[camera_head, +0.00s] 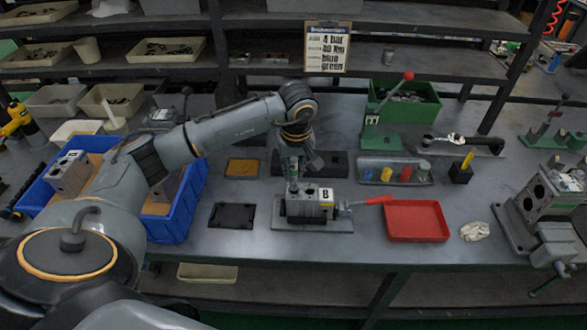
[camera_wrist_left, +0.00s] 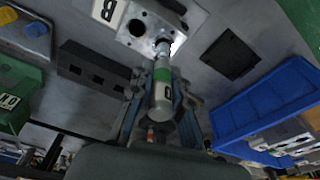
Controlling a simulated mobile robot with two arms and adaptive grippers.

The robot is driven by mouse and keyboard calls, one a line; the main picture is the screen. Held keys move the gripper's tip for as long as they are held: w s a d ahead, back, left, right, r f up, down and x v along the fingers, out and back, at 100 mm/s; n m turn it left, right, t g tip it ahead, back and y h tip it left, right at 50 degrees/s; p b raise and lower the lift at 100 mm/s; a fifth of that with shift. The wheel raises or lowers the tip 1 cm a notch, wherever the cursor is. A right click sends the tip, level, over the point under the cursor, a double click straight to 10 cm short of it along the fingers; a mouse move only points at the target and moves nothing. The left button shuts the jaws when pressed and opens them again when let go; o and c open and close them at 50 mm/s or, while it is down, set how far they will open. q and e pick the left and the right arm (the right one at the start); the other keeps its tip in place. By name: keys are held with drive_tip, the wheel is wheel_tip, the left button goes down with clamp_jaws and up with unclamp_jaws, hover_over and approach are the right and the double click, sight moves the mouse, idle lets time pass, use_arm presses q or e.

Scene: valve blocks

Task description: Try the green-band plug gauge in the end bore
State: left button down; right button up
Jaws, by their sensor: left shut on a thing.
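The valve block marked B (camera_head: 316,204) sits in a clamp fixture with a red handle (camera_head: 374,200); the block (camera_wrist_left: 133,20) also shows in the left wrist view. My left gripper (camera_head: 294,188) is above the block's left end, pointing down. In the left wrist view the gripper (camera_wrist_left: 161,112) is shut on the grey plug gauge with a green band (camera_wrist_left: 163,92). The gauge's narrow end meets the block at its end bore; the contact hides the bore, so I cannot tell how deep it sits. A second, dark bore is open beside it. My right gripper is out of view.
A blue crate (camera_head: 183,218) with blocks stands left. A red tray (camera_head: 416,222) lies right of the fixture. A grey tray (camera_head: 375,164) of coloured gauges and a green bin (camera_head: 420,108) are behind. A black plate (camera_head: 231,215) lies left of the fixture.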

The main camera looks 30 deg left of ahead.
sight(293, 159)
use_arm(q)
drive_tip(key=shift+f+b, duration=0.35)
drive_tip(key=shift+f, duration=0.1)
drive_tip(key=shift+f+b, duration=1.15)
drive_tip(key=shift+f, duration=0.15)
drive_tip(key=shift+r, duration=0.2)
idle(1.1)
drive_tip(key=shift+r+p, duration=0.3)
drive_tip(key=shift+r, duration=0.2)
drive_tip(key=shift+r+p, duration=1.8)
drive_tip(key=shift+r, duration=1.2)
drive_tip(key=shift+f, duration=0.1)
drive_tip(key=shift+a, duration=0.1)
